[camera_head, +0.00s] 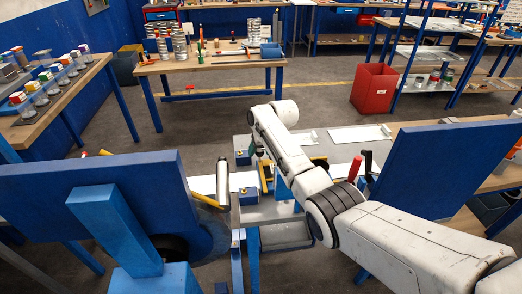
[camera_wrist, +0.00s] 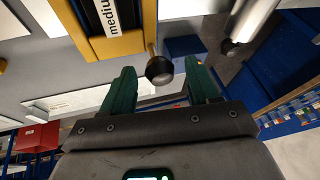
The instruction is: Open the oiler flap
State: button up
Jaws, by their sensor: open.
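A yellow-framed dark block (camera_wrist: 127,45) with a white label reading "mediu" is at the top of the wrist view. A black round knob (camera_wrist: 159,71) on a short brass-coloured stem stands at its right edge. I take this for the oiler flap and its knob, though its hinge is not clear. My gripper (camera_wrist: 160,82) has green fingers, apart and empty. The knob appears in the gap between the fingertips; contact cannot be told. In the head view, yellow parts (camera_head: 265,178) show at the machine beside my arm, which hides most of the gripper.
A grey metal cylinder (camera_wrist: 250,18) is at the upper right of the wrist view. In the head view, a red lever (camera_head: 355,168) and blue panels (camera_head: 437,168) flank the machine. A red bin (camera_head: 374,88) stands on the floor behind, with a workbench (camera_head: 210,62) farther back.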

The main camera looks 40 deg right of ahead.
grip_shut()
dwell(0.7)
